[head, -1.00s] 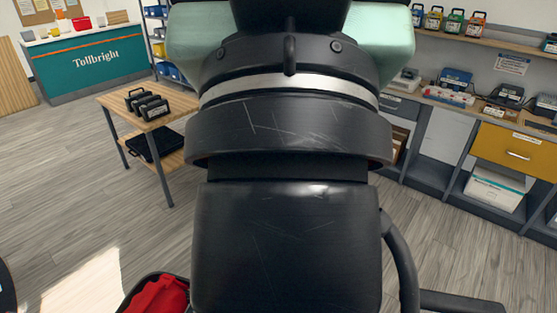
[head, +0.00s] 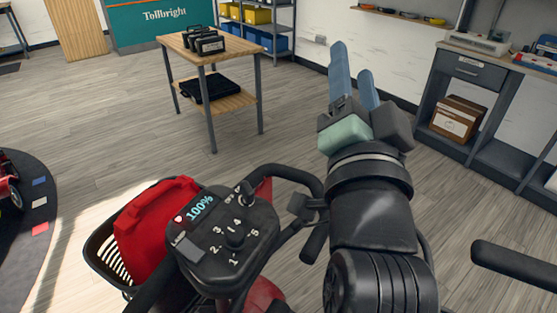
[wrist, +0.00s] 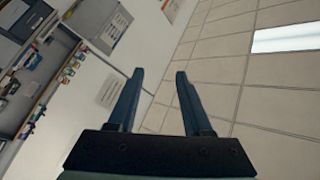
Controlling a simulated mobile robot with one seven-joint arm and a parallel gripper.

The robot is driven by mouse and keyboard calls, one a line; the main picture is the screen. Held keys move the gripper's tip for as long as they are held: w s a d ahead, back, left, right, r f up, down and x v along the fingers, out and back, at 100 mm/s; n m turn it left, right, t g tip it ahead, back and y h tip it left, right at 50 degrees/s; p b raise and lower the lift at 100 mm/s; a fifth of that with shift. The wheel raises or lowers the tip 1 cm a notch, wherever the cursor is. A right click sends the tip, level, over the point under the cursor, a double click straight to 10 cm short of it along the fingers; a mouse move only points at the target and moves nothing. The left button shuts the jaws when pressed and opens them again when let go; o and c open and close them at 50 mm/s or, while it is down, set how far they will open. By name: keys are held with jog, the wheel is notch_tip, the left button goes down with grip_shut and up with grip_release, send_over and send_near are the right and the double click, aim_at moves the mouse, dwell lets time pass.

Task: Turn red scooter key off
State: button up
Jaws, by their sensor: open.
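The red scooter's black console (head: 222,262) is at the lower middle of the head view. Its display reads 100%, and a dial (head: 235,239) sits among the numbers 1 to 5. What looks like the key (head: 247,192) stands at the console's upper right edge; its turn position is too small to tell. My gripper (head: 352,62) is to the right of and above the console in the picture, pointing up and away from it. Its two blue fingers are apart and empty. The wrist view shows the open fingers (wrist: 160,74) against wall and ceiling, with no scooter in sight.
Handlebars (head: 290,172) curve between console and arm. A wooden table (head: 235,52) with black cases stands beyond. A grey workbench (head: 475,72) lines the right wall. Floor between is clear.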

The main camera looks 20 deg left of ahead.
notch_tip(320, 180, down, 7)
jog(key=w+a+m+g+y+p, duration=0.1)
jog(key=w+m+g+p, duration=0.2)
jog(key=m+g+p, duration=0.15)
jog(key=m+g+y+p, duration=0.5)
jog(key=m+g+p, duration=0.2)
jog(key=m+p, duration=1)
send_near(252, 194)
jog(key=shift+n, duration=0.45)
jog(key=x, duration=1.2)
jog(key=shift+s, duration=0.1)
jog(key=shift+g, duration=0.25)
grip_shut()
